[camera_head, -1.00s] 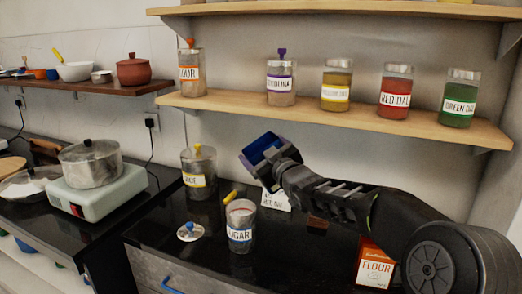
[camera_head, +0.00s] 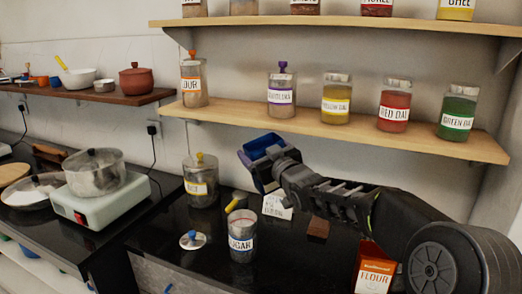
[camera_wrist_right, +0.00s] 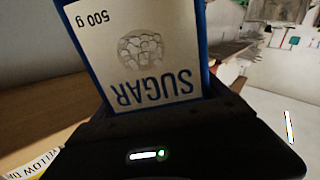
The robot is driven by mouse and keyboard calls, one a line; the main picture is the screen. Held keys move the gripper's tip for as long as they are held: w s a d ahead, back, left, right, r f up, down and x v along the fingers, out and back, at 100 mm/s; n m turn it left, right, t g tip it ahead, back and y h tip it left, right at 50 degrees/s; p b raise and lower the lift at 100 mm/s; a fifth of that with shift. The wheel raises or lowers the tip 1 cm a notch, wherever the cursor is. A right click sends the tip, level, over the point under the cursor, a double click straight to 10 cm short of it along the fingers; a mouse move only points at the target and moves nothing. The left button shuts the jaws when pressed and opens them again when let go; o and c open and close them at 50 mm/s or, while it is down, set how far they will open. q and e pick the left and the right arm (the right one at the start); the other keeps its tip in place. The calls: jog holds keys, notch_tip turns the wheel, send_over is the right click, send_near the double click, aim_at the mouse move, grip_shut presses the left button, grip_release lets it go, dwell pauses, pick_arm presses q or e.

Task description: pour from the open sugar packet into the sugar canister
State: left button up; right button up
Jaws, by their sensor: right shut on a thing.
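My right gripper (camera_head: 268,162) is shut on the blue sugar packet (camera_head: 262,146), above the counter and to the upper right of the sugar canister. In the right wrist view the packet (camera_wrist_right: 150,50) shows its white label reading SUGAR and 500 g, upside down in the picture. In the head view the packet stands roughly upright, its top facing up. The sugar canister (camera_head: 242,242) is a clear jar with a SUGAR label, standing open on the black counter. My left gripper is out of view.
A rice canister (camera_head: 200,188) stands behind the sugar canister. A white card (camera_head: 277,207), a small brown block (camera_head: 318,227) and an orange flour packet (camera_head: 374,275) are to the right. The shelf (camera_head: 350,133) with labelled jars hangs above my arm.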

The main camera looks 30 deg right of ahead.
jog(key=m, duration=0.2)
jog(key=shift+a+r+m, duration=0.15)
jog(key=shift+a+m, duration=0.15)
dwell(0.3)
